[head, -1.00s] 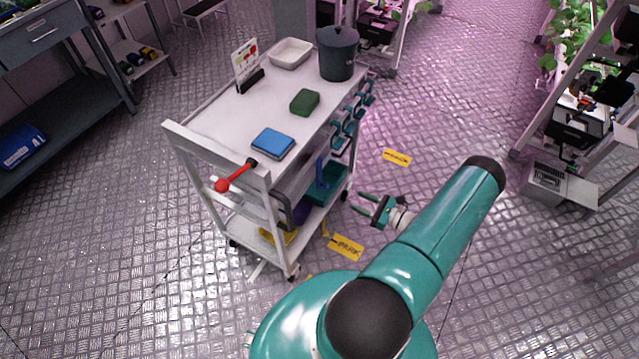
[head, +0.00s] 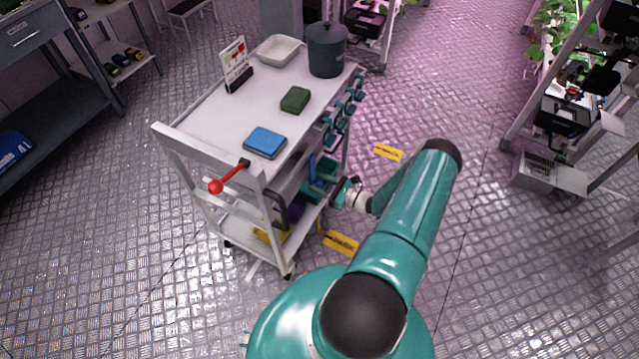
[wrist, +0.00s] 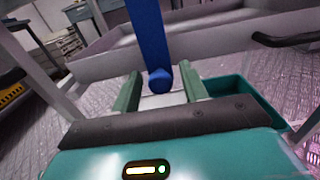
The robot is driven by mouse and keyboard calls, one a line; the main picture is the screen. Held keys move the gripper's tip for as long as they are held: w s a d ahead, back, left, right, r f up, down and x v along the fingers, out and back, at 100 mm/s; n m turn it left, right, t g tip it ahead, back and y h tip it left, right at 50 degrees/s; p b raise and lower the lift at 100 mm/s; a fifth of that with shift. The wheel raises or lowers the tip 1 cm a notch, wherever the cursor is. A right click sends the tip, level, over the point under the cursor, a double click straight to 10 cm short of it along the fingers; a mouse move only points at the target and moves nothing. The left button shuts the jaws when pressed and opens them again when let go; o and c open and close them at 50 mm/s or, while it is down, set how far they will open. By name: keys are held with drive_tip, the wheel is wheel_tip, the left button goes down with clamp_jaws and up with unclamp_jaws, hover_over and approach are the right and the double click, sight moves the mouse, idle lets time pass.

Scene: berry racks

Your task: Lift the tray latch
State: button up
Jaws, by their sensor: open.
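A blue bar with a rounded lower end (wrist: 155,45) hangs upright in the wrist view. It also shows on the cart's side in the head view (head: 312,166). I cannot tell for sure that it is the tray latch. My gripper (wrist: 161,80) is open, with its two green fingers on either side of the bar's rounded end. I see no clear contact. In the head view my gripper (head: 333,190) is at the cart's side, its fingertips hard to make out. A red-knobbed lever (head: 216,186) sticks out from the cart's front end.
The white cart (head: 215,122) carries a blue box (head: 265,142), a green block (head: 295,99), a white tray (head: 278,50) and a dark bucket (head: 326,50). A teal bin (wrist: 255,95) is right of my fingers.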

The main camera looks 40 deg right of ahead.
drive_tip(key=shift+w+a, duration=0.15)
drive_tip(key=shift+w, duration=0.2)
clamp_jaws()
